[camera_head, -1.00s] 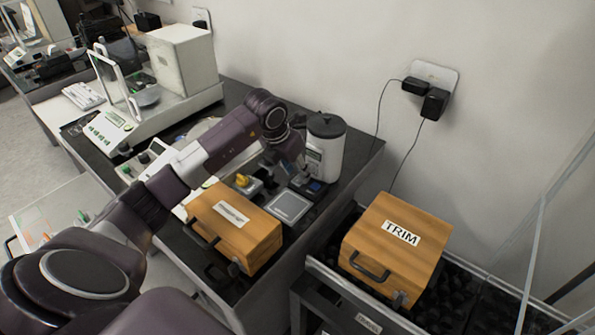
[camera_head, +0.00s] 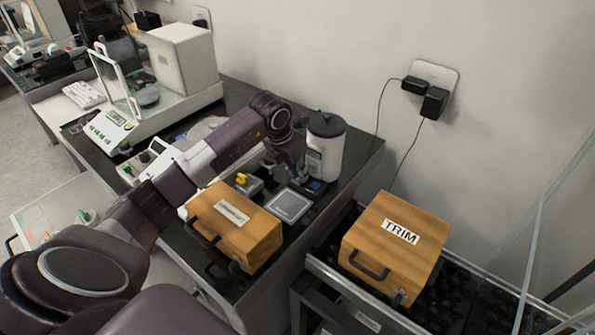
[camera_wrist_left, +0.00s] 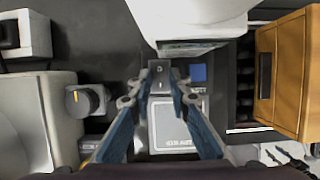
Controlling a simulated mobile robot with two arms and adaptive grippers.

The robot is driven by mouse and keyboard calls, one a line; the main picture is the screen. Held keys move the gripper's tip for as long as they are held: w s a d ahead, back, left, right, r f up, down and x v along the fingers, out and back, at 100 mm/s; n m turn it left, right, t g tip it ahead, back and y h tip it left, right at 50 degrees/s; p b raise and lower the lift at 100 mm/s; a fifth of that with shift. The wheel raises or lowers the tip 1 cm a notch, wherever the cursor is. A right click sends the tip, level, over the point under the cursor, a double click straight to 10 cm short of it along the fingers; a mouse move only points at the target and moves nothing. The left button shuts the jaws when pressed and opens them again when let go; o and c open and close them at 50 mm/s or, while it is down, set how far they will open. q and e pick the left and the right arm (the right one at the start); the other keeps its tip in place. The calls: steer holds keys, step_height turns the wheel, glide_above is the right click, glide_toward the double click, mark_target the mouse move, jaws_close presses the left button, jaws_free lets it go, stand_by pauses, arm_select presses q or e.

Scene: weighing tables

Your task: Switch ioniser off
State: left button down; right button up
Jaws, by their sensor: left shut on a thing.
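The white canister unit with a dark lid (camera_head: 325,145) stands at the back of the dark bench; I take it for the ioniser, but no name is readable. At its foot are a blue square (camera_head: 315,186) and a small dark switch block (camera_wrist_left: 162,72) with a light mark. My left gripper (camera_head: 302,182) points down in front of the canister. In the left wrist view, its fingertips (camera_wrist_left: 164,88) close around the switch block, left of the blue square. The fingers partly hide the block, so its switch position is unclear. My right gripper is not in view.
A grey square plate (camera_head: 290,206) lies just in front. A device with a yellow part (camera_head: 242,180) is to its left. A wooden box (camera_head: 235,225) stands at the bench front; another labelled TRIM (camera_head: 395,250) is at right. A balance (camera_head: 130,125) stands further left.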

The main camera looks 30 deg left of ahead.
mark_target(296, 180)
arm_select(q)
steer(key=shift+w+r+g+p, duration=0.3)
steer(key=shift+g+p, duration=0.15)
steer(key=shift+g, duration=0.15)
steer(key=shift+w+f+g, duration=0.1)
steer(key=shift+f+g, duration=0.1)
steer(key=shift+g, duration=0.5)
steer(key=c, duration=1.8)
jaws_free()
step_height(296, 180, up, 12)
steer(key=s, duration=0.1)
steer(key=shift+s, duration=0.3)
